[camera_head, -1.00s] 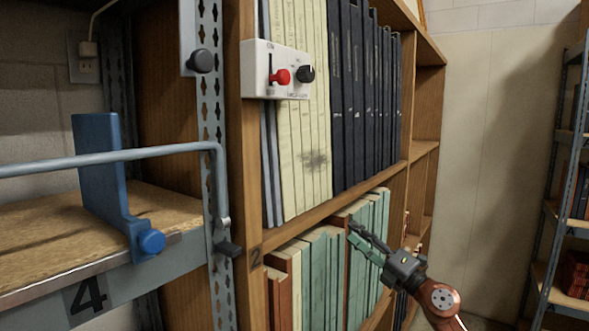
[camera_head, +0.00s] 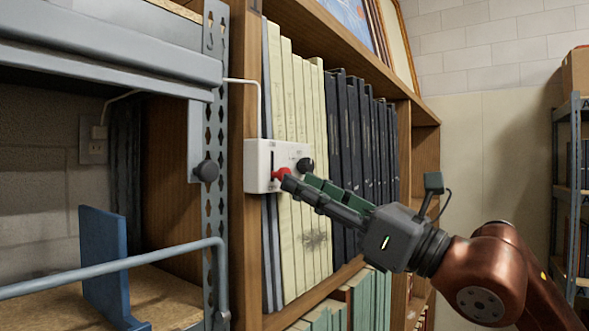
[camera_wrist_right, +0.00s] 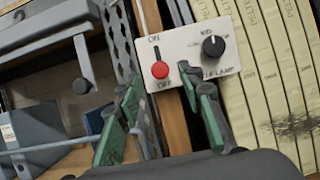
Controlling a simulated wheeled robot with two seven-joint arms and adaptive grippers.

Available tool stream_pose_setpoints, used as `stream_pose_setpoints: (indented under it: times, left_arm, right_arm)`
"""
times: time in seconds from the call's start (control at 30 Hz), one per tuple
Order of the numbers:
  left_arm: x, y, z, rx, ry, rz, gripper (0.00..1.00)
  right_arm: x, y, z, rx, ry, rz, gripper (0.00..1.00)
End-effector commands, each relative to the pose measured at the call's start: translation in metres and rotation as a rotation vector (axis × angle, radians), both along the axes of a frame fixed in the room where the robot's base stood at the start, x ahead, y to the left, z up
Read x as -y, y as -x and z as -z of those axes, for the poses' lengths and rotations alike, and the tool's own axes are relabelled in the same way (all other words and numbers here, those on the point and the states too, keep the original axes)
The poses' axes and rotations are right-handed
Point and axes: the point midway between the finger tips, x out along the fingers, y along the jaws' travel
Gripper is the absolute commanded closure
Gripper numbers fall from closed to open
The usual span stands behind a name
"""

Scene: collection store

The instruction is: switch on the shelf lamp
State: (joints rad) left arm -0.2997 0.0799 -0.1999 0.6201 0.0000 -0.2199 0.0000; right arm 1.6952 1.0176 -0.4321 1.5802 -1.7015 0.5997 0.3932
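A white switch box (camera_head: 262,160) is fixed at the front of the wooden shelf. The right wrist view shows the box (camera_wrist_right: 190,45) with ON above and OFF below a vertical slot, and a label ending in LAMP. Its red slider knob (camera_wrist_right: 160,69) sits at the lower, OFF end. A black rotary knob (camera_wrist_right: 213,46) is to its right. My right gripper (camera_head: 288,182) is at the box, its tips by the red knob (camera_head: 281,174). In the wrist view my right gripper (camera_wrist_right: 158,78) is open, with the red knob between its fingers; contact cannot be told. My left gripper is out of view.
Cream volumes (camera_head: 300,230) and dark binders (camera_head: 350,120) stand right behind and beside the box. A grey metal rack with a post (camera_head: 213,130), a rail (camera_head: 120,265) and a blue bookend (camera_head: 103,260) is close on the left. A white cable (camera_head: 261,100) runs up from the box.

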Motion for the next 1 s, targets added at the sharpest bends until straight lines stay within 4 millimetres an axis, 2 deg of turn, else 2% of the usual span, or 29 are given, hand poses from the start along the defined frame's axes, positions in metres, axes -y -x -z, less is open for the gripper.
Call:
stream_pose_setpoints:
  times: [0.03,0.2,0.57,1.0]
  left_arm:
    - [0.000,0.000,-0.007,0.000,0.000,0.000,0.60]
    - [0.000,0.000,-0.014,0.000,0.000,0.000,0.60]
    - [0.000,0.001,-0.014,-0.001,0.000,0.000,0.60]
    - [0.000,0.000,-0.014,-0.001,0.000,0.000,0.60]
  right_arm:
    - [-0.006,-0.003,-0.007,0.000,-0.001,-0.002,0.65]
    - [-0.018,-0.013,-0.011,-0.001,-0.001,-0.001,0.65]
    - [-0.022,-0.016,-0.011,-0.001,-0.002,-0.001,0.66]
    - [-0.021,-0.016,-0.011,-0.001,-0.002,-0.001,0.96]
